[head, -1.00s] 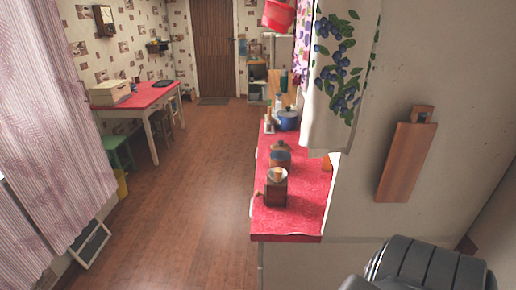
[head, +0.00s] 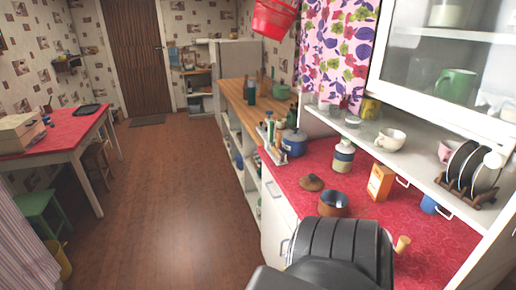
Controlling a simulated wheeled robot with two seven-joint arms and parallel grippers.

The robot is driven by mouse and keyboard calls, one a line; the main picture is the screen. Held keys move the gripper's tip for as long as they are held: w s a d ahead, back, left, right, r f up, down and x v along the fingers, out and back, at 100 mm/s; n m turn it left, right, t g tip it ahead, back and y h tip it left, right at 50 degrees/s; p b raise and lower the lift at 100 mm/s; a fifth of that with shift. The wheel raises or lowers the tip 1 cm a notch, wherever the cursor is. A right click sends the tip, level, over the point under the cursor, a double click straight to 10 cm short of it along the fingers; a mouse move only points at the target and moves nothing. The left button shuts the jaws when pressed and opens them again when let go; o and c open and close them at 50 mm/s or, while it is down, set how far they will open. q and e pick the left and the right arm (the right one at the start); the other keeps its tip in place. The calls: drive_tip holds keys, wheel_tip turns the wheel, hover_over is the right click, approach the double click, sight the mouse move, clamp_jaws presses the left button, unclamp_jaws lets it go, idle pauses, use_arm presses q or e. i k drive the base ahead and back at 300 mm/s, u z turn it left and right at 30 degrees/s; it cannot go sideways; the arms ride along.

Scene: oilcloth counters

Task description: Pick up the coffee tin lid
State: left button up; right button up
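The lid itself is uncovered. Neither of my grippers is in view.
A blue pot (head: 294,143), a jar (head: 343,156) and an orange box (head: 380,182) stand on the counter. A shelf (head: 410,165) with a cup (head: 390,139) and a plate rack (head: 468,187) overhangs its right side. The floor (head: 165,200) to the left is clear.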

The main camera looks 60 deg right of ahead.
sight(311, 183)
drive_tip(key=i, duration=1.55)
drive_tip(key=z, duration=4.6)
